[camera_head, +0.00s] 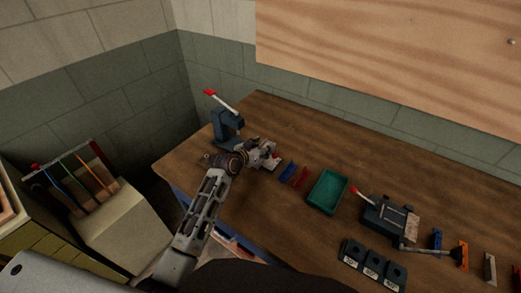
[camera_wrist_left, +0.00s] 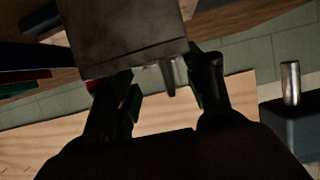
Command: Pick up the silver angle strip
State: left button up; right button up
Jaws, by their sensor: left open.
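My left gripper (camera_head: 268,154) is over the table's far left part, next to a pale grey metal piece that looks like the silver angle strip (camera_head: 273,165). In the left wrist view a large grey metal face (camera_wrist_left: 125,40), probably the same strip seen close, fills the upper middle. The two fingers of the left gripper (camera_wrist_left: 166,98) stand apart near its lower edge. I cannot tell whether they touch it. The strip is partly hidden by the gripper in the head view. My right gripper is not in view.
A blue piece (camera_head: 288,171) and a red piece (camera_head: 301,178) lie just right of the strip. A green tray (camera_head: 327,192) is beyond them. A lever press (camera_head: 227,124) stands behind the gripper. A dark fixture (camera_head: 388,217) and several labelled blocks occupy the right.

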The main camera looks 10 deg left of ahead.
pick_arm(q)
jog(key=c, duration=1)
jog(key=shift+r, duration=0.1)
jog(key=shift+r, duration=4.9)
